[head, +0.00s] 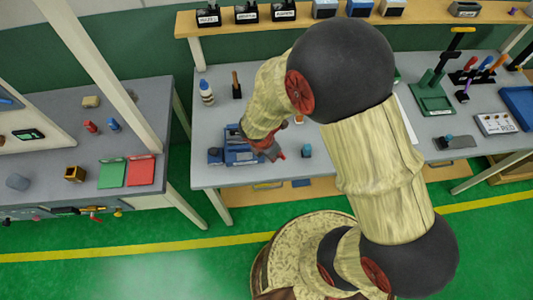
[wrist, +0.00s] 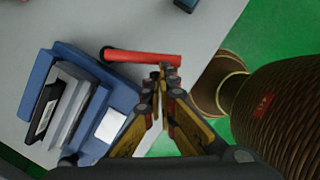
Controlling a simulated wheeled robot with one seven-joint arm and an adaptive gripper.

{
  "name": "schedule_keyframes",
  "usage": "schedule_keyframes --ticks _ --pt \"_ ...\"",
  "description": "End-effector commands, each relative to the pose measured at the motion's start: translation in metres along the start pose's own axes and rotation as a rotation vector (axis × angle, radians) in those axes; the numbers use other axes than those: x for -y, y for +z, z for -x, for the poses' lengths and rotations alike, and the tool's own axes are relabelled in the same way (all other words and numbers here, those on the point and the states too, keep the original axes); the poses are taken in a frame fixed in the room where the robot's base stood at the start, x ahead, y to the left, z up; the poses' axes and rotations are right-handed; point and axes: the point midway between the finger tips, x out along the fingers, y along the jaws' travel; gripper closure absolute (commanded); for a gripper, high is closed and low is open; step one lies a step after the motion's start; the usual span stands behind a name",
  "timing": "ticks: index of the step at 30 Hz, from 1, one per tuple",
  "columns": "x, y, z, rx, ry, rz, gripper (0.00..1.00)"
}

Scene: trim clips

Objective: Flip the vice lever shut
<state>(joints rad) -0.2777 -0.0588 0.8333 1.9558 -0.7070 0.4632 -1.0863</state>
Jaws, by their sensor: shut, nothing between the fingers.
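The blue vice (wrist: 65,100) sits on the grey bench at the left in the wrist view, with grey jaws and a white label. In the head view the vice (head: 238,157) is partly hidden by my arm. Its red lever (wrist: 140,57) sticks out sideways past the vice body, from a dark pivot end. My gripper (wrist: 164,76) is shut and empty. Its fingertips are at the free end of the lever and overlap it in the picture; I cannot tell if they touch. My gripper (head: 276,153) is beside the vice in the head view.
A small teal-and-dark object (head: 306,151) stands right of the vice. A white bottle (head: 206,92) and a dark brush-like item (head: 236,85) stand behind it. The bench front edge is close to the gripper. A green stand (head: 432,98) is farther right.

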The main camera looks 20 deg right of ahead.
Motion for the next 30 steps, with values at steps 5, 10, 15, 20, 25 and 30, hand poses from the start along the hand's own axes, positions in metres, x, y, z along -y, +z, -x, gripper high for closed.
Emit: schedule_keyframes --ticks 5,10,15,20,25,30 --pt "0.008 0.013 -0.003 -0.001 0.047 0.157 1.00" --pt "0.011 0.024 -0.007 -0.001 0.093 0.304 1.00" --pt "0.011 0.034 -0.010 -0.001 0.134 0.432 1.00" --pt "0.011 0.042 -0.013 0.000 0.162 0.526 1.00" --pt "0.011 0.047 -0.015 0.000 0.161 0.523 1.00" --pt "0.010 0.050 -0.015 0.000 0.161 0.522 1.00"
